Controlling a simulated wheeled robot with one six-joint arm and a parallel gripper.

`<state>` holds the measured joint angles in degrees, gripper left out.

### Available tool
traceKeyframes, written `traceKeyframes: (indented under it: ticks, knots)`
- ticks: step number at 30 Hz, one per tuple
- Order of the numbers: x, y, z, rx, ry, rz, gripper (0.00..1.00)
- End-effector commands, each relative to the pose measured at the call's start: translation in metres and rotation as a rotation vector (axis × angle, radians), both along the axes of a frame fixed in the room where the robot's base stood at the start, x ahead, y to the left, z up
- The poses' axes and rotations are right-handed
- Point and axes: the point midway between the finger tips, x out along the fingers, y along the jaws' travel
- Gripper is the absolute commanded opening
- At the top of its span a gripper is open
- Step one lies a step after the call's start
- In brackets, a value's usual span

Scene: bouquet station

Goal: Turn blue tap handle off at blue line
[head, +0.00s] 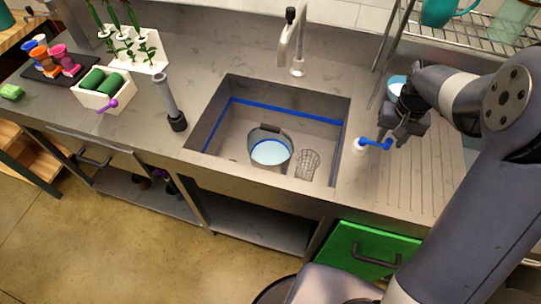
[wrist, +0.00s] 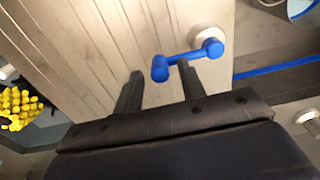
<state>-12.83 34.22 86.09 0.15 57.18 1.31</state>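The blue tap handle (head: 375,144) sits on a white round base (head: 358,146) on the counter, right of the sink. My gripper (head: 390,134) is beside the handle's free end. In the wrist view, the handle (wrist: 188,60) crosses over the right finger, and its knob lies between the two spread fingertips (wrist: 158,76); contact cannot be told. A blue line (head: 285,110) runs around the upper inside wall of the sink (head: 226,125). The tap spout (head: 290,35) stands behind the sink. No stream shows clearly from it.
A grey bucket (head: 270,158) with pale blue liquid and a wire basket (head: 307,165) are in the sink. A dark-based cylinder (head: 167,98) stands left of it. A ribbed drainboard (head: 415,185) lies to the right, below a wire rack (head: 465,45).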

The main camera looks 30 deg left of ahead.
Motion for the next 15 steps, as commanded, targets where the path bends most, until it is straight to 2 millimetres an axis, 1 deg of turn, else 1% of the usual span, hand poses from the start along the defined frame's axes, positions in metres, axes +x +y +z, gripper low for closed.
traceKeyframes:
  ticks: [10,15]
  knots:
    - [-0.002,0.0,0.0,0.0,0.006,0.001,0.4]
    - [-0.002,0.0,0.011,0.0,0.005,0.001,0.4]
